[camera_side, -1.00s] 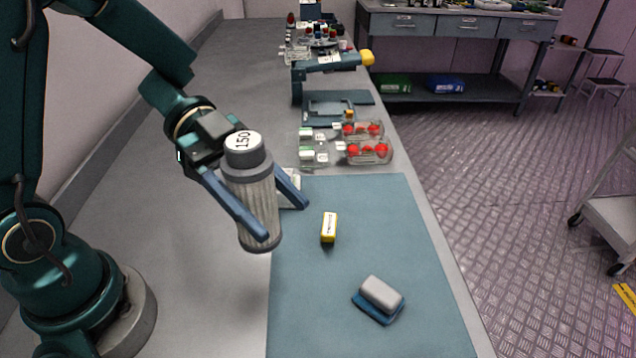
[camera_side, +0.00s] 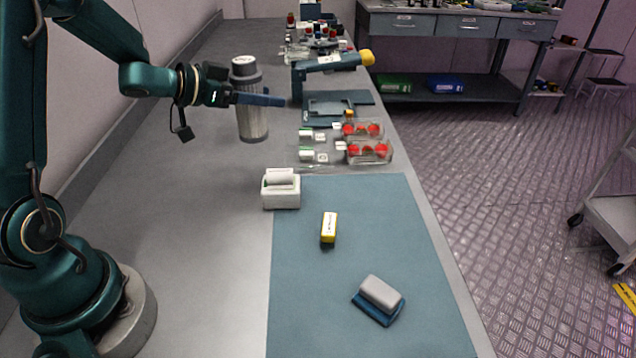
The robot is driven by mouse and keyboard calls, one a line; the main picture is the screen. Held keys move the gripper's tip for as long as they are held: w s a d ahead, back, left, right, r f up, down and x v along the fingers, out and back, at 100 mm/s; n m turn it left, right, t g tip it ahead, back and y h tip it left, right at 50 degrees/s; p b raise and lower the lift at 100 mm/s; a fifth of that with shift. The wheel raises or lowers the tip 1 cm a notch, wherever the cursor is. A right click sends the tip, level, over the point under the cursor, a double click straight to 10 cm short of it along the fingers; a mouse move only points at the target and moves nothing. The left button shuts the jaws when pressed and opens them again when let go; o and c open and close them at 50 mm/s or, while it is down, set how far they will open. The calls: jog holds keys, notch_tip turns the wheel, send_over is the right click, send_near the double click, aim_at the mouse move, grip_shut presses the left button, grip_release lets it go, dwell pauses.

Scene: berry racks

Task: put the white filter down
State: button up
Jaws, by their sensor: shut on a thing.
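The white filter (camera_side: 252,120) is a pleated whitish cylinder with a dark grey cap and a white label on top. It stands upright over the grey bench, left of the blue clamp-like fixture. My gripper (camera_side: 265,99) is shut on the filter's upper body, reaching in from the left with its blue fingers about level. Part of the filter is hidden behind the fingers. I cannot tell whether its base touches the bench.
A white block-shaped holder (camera_side: 281,198) stands at the corner of the blue mat (camera_side: 400,240). A yellow box (camera_side: 329,228) and a grey-and-blue block (camera_side: 380,298) lie on the mat. Clear boxes of red berries (camera_side: 368,152) and the blue fixture (camera_side: 298,85) are to the right. The left bench is bare.

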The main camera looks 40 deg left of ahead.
jog(key=s+a+f+n+y, duration=0.1)
jog(key=a+n+y, duration=0.15)
jog(key=a, duration=0.35)
jog(key=shift+s+f, duration=0.1)
jog(key=shift+f, duration=3.85)
jog(key=shift+f, duration=0.1)
jog(key=o, duration=1.4)
jog(key=shift+s+a+r, duration=0.1)
jog(key=shift+s+r, duration=0.1)
jog(key=shift+s, duration=0.05)
jog(key=shift+v, duration=3.5)
